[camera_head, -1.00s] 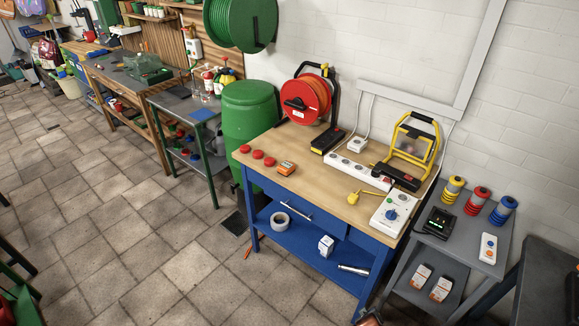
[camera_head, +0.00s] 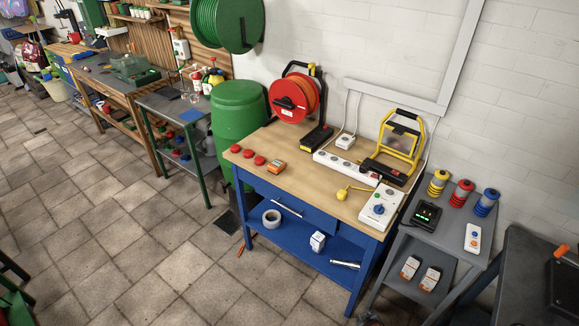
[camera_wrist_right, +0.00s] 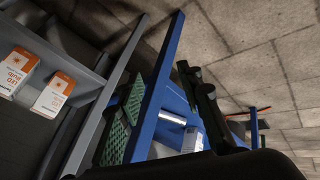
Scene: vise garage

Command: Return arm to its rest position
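My right gripper (camera_wrist_right: 160,95) shows in the right wrist view. Its fingers stand apart, one with green textured pads on the left and a dark one on the right. Nothing is held between them; a blue workbench leg shows in the gap behind. In the head view I cannot make out the right gripper clearly. My left gripper is in neither current view.
The blue workbench (camera_head: 262,186) carries a red cable reel (camera_head: 296,97), yellow work lamp (camera_head: 400,140) and white control box (camera_head: 380,207). Right of it stand a grey shelf cart (camera_head: 450,243) and a dark bench (camera_head: 535,262). The tiled floor (camera_head: 110,230) at left is clear.

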